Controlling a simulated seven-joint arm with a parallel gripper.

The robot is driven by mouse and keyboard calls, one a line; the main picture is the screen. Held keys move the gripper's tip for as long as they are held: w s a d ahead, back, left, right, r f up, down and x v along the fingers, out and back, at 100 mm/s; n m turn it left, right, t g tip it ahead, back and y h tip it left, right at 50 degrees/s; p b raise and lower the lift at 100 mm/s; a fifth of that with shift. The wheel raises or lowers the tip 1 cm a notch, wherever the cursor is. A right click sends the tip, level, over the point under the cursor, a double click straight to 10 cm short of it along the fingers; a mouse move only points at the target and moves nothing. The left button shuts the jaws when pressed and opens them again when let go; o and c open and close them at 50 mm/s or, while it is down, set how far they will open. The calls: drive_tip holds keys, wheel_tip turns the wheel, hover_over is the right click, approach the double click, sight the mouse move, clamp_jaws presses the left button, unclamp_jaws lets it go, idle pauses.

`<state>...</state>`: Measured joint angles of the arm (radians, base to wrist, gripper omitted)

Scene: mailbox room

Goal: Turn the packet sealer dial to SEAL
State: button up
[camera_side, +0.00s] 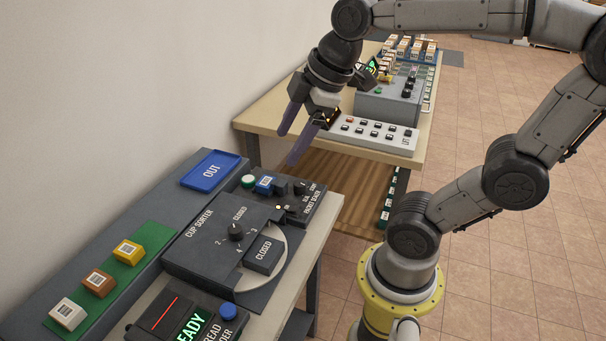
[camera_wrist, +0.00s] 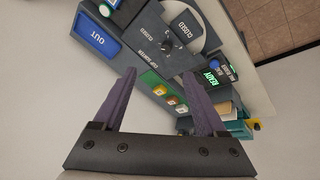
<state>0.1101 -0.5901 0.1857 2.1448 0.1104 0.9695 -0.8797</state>
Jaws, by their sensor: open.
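The packet sealer (camera_side: 318,208) is a dark panel at the far end of the near bench in the side view, beyond the cup sorter. Its small black dial (camera_side: 301,187) sits near labels too small to read surely, so I cannot tell its setting. My gripper (camera_side: 289,146) is open and empty, hanging above and beyond the sealer, fingers pointing down and apart from it. In the wrist view my gripper (camera_wrist: 160,75) shows two spread purple fingers with nothing between them. The sealer's dial is not clearly visible there.
The cup sorter (camera_side: 190,259) has its own black dial (camera_side: 236,231). A blue OUT tray (camera_side: 211,169) lies beside the wall. A green strip (camera_side: 112,273) holds three coloured blocks. A second table (camera_side: 270,125) bears a white button panel (camera_side: 373,132) and a grey box (camera_side: 385,104).

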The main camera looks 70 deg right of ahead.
drive_tip(key=w+d+f, duration=0.2)
drive_tip(key=w+d, duration=0.2)
drive_tip(key=d, duration=0.1)
drive_tip(key=m, duration=0.5)
approach(301, 183)
drive_tip(key=shift+g+y, duration=0.3)
drive_tip(key=shift+y, duration=0.1)
drive_tip(key=x, duration=0.9)
drive_tip(key=shift+w+d+r, duration=0.1)
drive_tip(key=shift+w+d, duration=0.2)
drive_tip(key=shift+d, duration=0.1)
drive_tip(key=shift+m, duration=0.3)
clamp_jaws()
